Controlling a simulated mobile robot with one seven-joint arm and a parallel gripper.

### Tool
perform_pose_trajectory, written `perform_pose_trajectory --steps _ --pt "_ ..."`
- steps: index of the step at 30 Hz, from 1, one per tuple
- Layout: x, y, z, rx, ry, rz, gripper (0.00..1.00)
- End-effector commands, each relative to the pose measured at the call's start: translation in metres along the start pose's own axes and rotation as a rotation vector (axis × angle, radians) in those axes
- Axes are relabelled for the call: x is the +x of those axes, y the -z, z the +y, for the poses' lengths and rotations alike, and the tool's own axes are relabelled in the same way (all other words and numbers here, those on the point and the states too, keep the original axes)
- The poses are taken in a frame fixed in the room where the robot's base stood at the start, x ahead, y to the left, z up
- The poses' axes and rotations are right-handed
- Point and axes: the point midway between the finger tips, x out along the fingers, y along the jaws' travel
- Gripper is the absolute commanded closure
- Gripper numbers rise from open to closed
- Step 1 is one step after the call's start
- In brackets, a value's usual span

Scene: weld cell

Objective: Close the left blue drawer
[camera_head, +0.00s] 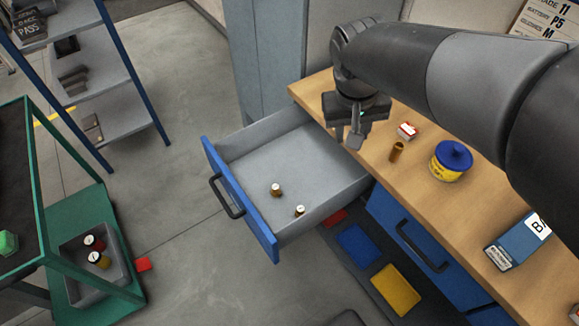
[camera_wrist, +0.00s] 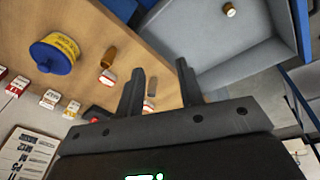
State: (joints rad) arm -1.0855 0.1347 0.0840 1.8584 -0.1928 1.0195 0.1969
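The left blue drawer (camera_head: 262,228) is pulled far out of the wooden workbench (camera_head: 480,222). Its blue front has a dark bar handle (camera_head: 222,197) facing lower left, and its grey tray holds two small white-capped bottles (camera_head: 277,190). The drawer's grey interior also shows at the upper right of the wrist view (camera_wrist: 240,52). My gripper (camera_head: 348,138) points down near the bench edge, by the drawer's inner end, away from the blue front and handle. In the wrist view its two fingers (camera_wrist: 160,78) stand apart with nothing held between them.
A brown cylinder (camera_head: 397,152), a small red-and-white box (camera_head: 407,131), a blue-lidded yellow tub (camera_head: 452,160) and a blue box (camera_head: 518,242) stand on the bench. Another blue drawer (camera_head: 405,240) is shut. A green cart (camera_head: 125,285) stands at left; grey floor lies between.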

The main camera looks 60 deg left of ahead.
Motion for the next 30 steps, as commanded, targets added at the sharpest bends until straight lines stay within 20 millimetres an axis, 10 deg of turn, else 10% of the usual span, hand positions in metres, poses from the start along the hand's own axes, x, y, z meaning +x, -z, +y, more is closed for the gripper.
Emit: perform_pose_trajectory --steps 6,15,21,30 --pt "0.032 0.026 -0.140 -0.232 0.006 -0.035 0.66" --pt "0.069 0.006 -0.303 -0.473 -0.004 -0.060 0.66" --pt "0.079 -0.006 -0.339 -0.524 -0.009 -0.065 0.66" --pt "0.121 -0.009 -0.338 -0.525 -0.010 -0.067 0.66"
